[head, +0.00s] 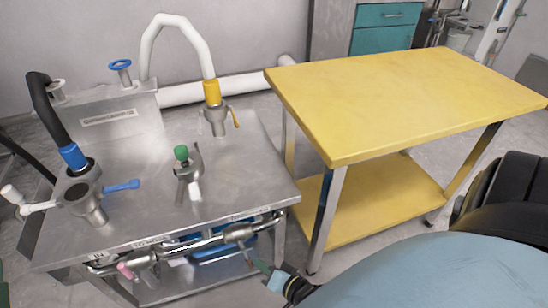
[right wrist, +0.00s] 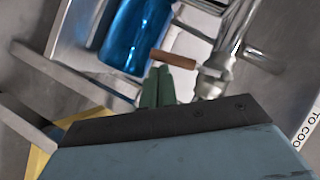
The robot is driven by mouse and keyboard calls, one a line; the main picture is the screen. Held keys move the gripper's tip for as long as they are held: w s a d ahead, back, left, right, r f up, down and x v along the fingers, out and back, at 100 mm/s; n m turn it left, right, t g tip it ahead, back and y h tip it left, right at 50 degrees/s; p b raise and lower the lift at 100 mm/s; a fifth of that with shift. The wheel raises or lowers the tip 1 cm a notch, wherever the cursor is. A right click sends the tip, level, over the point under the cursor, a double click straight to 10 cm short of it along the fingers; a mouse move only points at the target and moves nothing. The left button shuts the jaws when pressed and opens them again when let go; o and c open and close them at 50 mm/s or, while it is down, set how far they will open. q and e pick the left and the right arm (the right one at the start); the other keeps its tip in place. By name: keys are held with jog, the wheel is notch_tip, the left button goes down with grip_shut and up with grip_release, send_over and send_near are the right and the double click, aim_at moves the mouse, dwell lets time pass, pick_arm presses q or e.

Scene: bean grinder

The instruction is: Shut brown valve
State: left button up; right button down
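The brown valve handle (right wrist: 174,59) shows in the right wrist view as a short bar beside a silver pipe fitting (right wrist: 212,78). In the head view I cannot make out the brown handle; a silver valve body (head: 238,232) sits on the pipe at the machine's front right. My right gripper (right wrist: 158,72) has its narrow green fingers together, with the tips right at the handle's lower side. Whether they touch it I cannot tell. Nothing shows between them. In the head view my right gripper (head: 262,267) is just below and right of that valve body. My left gripper is not in view.
The steel machine top (head: 235,185) carries a blue handle (head: 122,185), a green knob (head: 181,153) and a yellow-collared hose (head: 212,92). A pink handle (head: 125,270) is on the front pipe. A blue cylinder (right wrist: 138,35) lies behind the valve. A yellow table (head: 400,95) stands right.

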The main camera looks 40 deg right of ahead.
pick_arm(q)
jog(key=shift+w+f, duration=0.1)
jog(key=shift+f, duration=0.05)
pick_arm(e)
jog(key=shift+w+a+f, duration=0.25)
jog(key=shift+a+f, duration=0.05)
jog(key=shift+a, duration=0.25)
dwell(0.3)
